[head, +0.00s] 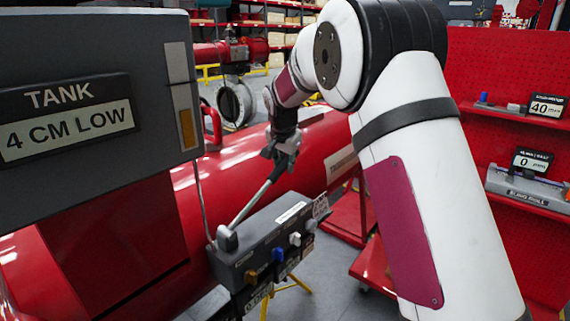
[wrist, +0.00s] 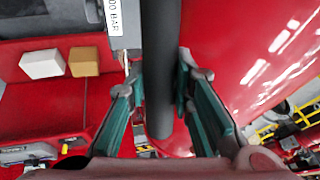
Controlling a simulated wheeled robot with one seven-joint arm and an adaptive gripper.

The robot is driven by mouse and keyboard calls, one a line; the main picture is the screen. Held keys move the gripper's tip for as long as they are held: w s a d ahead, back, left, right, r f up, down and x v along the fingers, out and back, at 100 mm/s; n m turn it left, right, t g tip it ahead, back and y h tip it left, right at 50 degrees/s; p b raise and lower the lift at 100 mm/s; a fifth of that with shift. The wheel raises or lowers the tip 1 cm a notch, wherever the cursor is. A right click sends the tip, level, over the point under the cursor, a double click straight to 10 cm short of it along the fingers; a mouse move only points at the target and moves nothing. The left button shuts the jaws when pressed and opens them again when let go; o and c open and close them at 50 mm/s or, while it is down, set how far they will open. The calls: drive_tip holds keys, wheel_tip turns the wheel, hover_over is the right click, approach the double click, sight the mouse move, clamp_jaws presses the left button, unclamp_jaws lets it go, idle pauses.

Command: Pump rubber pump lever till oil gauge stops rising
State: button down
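The pump lever (head: 252,205) is a dark grey rod rising up and right from a pivot on the grey pump block (head: 262,245). My gripper (head: 281,160) is at its upper end. The tank's display (head: 66,118) reads "TANK 4 CM LOW".
A large red cylinder (head: 240,150) lies behind the pump block. Blue, white and brown knobs sit on the block's front. Red shelves (head: 530,125) with small gauges stand at the right. My arm covers the middle of the head view.

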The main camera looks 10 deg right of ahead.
sight(287, 202)
drive_tip(key=f+g+y+b, duration=0.1)
drive_tip(key=f+b, duration=0.1)
drive_tip(key=f, duration=0.1)
drive_tip(key=w+d+f+g+y+b, duration=0.1)
drive_tip(key=f+b, duration=0.2)
drive_tip(key=f, duration=0.1)
drive_tip(key=d+f+g+y+b, duration=0.1)
drive_tip(key=f+b, duration=0.2)
drive_tip(key=f, duration=0.1)
drive_tip(key=shift+w+f+m+y, duration=0.1)
drive_tip(key=shift+w+m+y, duration=0.2)
drive_tip(key=shift+m+y, duration=0.1)
drive_tip(key=shift+f, duration=0.2)
drive_tip(key=shift+s, duration=0.1)
drive_tip(key=c, duration=1.4)
unclamp_jaws()
drive_tip(key=shift+r, duration=0.1)
drive_tip(key=v, duration=1.2)
drive_tip(key=shift+d, duration=0.25)
